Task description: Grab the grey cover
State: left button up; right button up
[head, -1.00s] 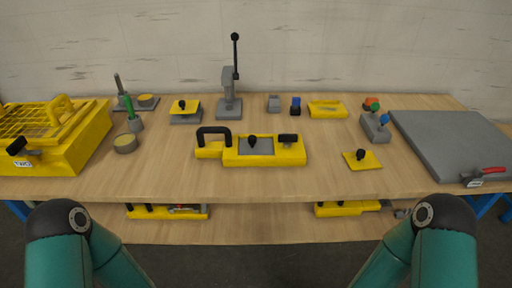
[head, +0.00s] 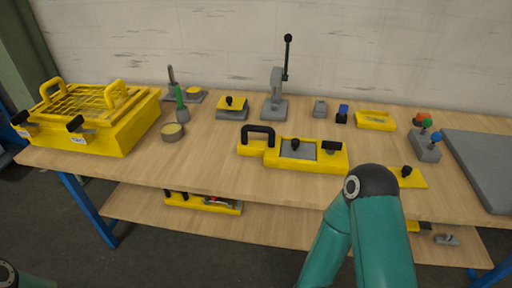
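A grey plate with a black knob (head: 298,149) sits in the yellow fixture (head: 335,160) at the middle of the table in the head view. The fixture has a black handle on its left part and a black clamp at its right. A larger flat grey slab (head: 485,165) lies at the table's right end, cut off by the picture edge. I cannot tell for certain which one the task calls the grey cover. Neither gripper shows; only part of my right arm, in front of the table, and a sliver of my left arm at the lower left corner are visible.
A yellow grated box (head: 125,130) with handles stands at the left end. Along the back stand a grey lever press (head: 274,108) and several small parts. A yellow plate with a knob (head: 413,182) lies beyond my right arm. The table's front middle-left is clear.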

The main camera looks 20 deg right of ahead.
aim_at(293, 149)
jog(key=z, duration=0.25)
jog(key=i, duration=0.2)
jog(key=u, duration=1.8)
jog(key=k, duration=1.2)
jog(key=z, duration=0.95)
jog(key=i, duration=1.25)
jog(key=z, duration=0.5)
